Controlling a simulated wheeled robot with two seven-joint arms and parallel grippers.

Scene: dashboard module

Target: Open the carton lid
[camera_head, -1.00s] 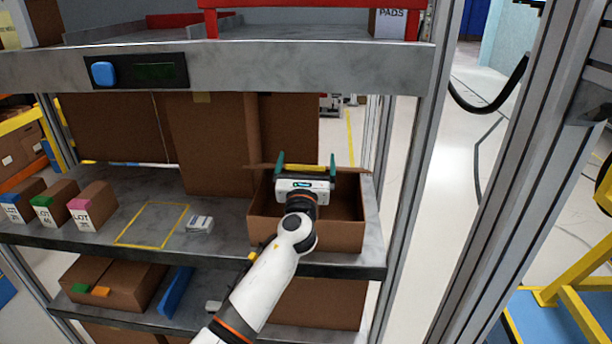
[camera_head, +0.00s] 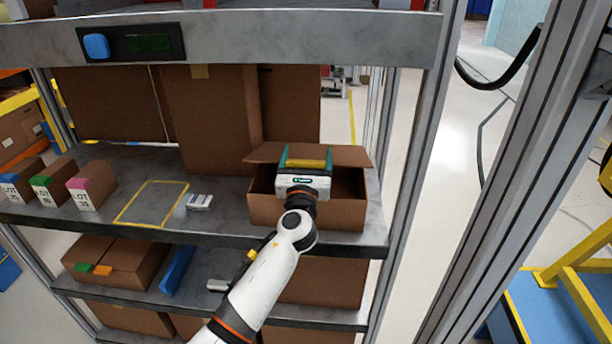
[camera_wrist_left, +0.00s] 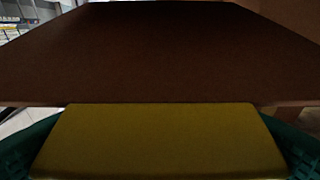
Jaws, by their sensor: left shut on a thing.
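In the left wrist view the yellow tab (camera_wrist_left: 160,140) lies between the fingers, with the brown lid (camera_wrist_left: 160,60) stretching away beyond. My right gripper is out of view.
Tall brown boxes (camera_head: 210,120) stand behind the carton. A yellow outlined square (camera_head: 150,203), a small white device (camera_head: 199,202) and several labelled boxes (camera_head: 91,187) are to the left. A steel shelf beam (camera_head: 280,40) runs above, and an upright post (camera_head: 420,130) is at right.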

